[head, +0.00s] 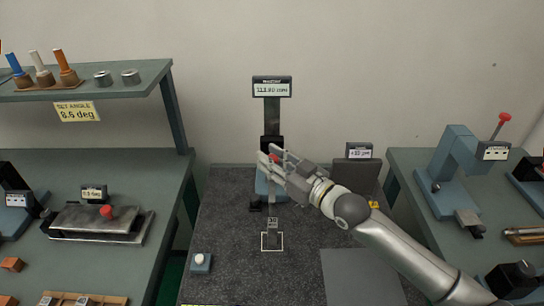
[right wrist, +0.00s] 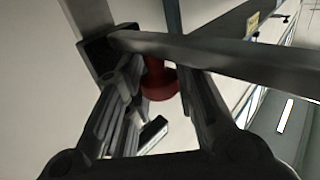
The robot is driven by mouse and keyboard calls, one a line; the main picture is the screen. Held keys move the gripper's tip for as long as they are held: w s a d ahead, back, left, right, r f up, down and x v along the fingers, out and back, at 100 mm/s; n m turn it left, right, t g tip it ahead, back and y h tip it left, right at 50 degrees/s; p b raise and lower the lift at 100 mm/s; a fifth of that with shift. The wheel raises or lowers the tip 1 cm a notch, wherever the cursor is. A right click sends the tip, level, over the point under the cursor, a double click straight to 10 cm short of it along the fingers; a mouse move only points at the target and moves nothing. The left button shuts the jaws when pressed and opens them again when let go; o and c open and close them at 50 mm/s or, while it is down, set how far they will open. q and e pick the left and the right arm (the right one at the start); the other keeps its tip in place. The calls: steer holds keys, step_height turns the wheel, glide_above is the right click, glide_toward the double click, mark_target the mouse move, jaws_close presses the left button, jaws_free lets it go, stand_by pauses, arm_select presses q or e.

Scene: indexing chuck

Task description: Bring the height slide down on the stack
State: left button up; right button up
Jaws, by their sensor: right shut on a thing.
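The height gauge stands at the back of the dark granite plate, with a column (head: 272,110) and a display (head: 272,89) on top that seems to read 112.80 mm. Its black slide (head: 270,142) is on the column, partly hidden by my gripper. My right gripper (head: 269,160) is at the slide, shut on its red knob (right wrist: 160,82), which sits between the fingers in the right wrist view. A small grey block (head: 272,224) marked 30 stands in a white outlined square, in front of and below the gripper. I cannot tell whether it is one block or several. My left gripper is not in view.
A small display (head: 359,152) stands behind my right arm. Side benches carry a press (head: 455,170) at right and a sine plate (head: 100,222) at left. The plate's left middle is clear.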

step_height(320, 180, down, 4)
steer(key=shift+r+b, duration=0.15)
steer(key=shift+b, duration=0.5)
steer(key=o, duration=0.9)
steer(key=shift+c, duration=0.2)
steer(key=shift+r, duration=0.1)
steer(key=shift+d, duration=0.1)
steer(key=v, duration=1.2)
steer(key=shift+r, duration=0.1)
